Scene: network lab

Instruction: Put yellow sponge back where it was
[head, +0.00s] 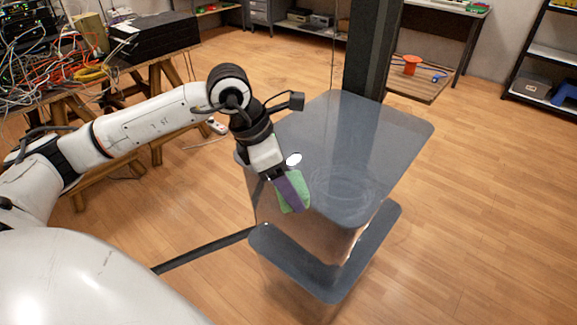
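My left gripper (287,188) comes in from the left and points down over the near-left part of the grey table top (385,140). A small green, sponge-like piece (300,190) is at its fingertips, and the gripper looks shut on it. A purple strip lies across the green piece; I cannot tell whether it is a finger or part of the piece. No yellow face of a sponge shows. I cannot tell whether the piece touches the table top. My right gripper is not in view.
A small white disc (294,159) lies on the table top beside my gripper. A lower shelf (335,275) is beneath. A dark column (372,50) rises at the back. A bench with cables (60,75) stands at the left. The rest of the table top looks clear.

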